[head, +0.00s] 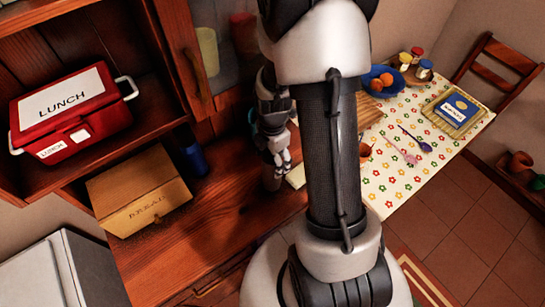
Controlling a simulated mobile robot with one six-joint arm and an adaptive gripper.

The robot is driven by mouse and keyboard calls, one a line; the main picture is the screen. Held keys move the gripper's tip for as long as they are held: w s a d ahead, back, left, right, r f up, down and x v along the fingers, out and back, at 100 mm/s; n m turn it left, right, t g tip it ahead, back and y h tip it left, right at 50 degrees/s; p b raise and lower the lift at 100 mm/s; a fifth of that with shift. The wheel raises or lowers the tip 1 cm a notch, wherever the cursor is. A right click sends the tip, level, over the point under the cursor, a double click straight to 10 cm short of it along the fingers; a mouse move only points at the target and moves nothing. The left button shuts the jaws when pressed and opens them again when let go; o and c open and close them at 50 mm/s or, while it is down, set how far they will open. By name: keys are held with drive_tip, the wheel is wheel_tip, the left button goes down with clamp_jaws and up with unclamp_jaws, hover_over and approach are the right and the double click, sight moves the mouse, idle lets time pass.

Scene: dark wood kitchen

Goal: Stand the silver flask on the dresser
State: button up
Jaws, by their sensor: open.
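A wooden bread box (138,194) and a dark blue cylinder (194,158) stand left on the worktop. A red lunch box (70,112) sits on a shelf above. At right, a flowered table (390,190) holds a blue bowl (372,76), jars and a book. Front-left worktop is clear.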

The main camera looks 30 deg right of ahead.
wheel_tip(320, 180, up, 12)
drive_tip(key=p, duration=0.2)
drive_tip(key=shift+r+p, duration=0.15)
drive_tip(key=shift+p, duration=0.2)
drive_tip(key=s+a+r+m+t, duration=0.2)
drive_tip(key=s+a+r+m, duration=0.4)
drive_tip(key=r+m, duration=0.3)
drive_tip(key=s+a+r+m+t, duration=0.2)
drive_tip(key=s+a+r+m, duration=0.4)
drive_tip(key=s+r+m, duration=0.1)
drive_tip(key=shift+s+r+m+t, duration=0.3)
drive_tip(key=shift+r+m, duration=0.6)
drive_tip(key=shift+m, duration=0.3)
drive_tip(key=shift+a, duration=0.1)
